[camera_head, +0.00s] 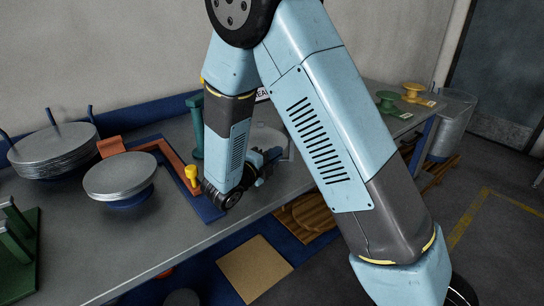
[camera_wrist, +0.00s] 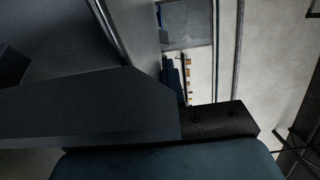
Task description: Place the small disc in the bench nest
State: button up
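My gripper (camera_head: 268,162) is low over the bench at picture centre in the head view, partly behind my arm; its finger gap does not show clearly. A pale round piece (camera_head: 268,139) stands just behind it, mostly hidden by my arm; I cannot tell whether they touch. To the left, a grey disc stack (camera_head: 118,173) sits on a blue round base. A larger grey disc stack (camera_head: 52,145) stands further left between blue posts. An orange angled rail (camera_head: 172,158) lies on a blue plate. Which piece is the small disc or the nest is unclear. The wrist view shows mostly dark close surfaces.
A yellow knob (camera_head: 191,174) and a green post (camera_head: 196,126) stand close left of my arm. A green stand (camera_head: 17,250) is at the bench's left end. The bench front (camera_head: 130,250) is bare.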

grip_shut()
jog(key=o, duration=0.6)
grip_release()
jog(key=shift+v, duration=3.75)
jog(key=shift+d, duration=0.1)
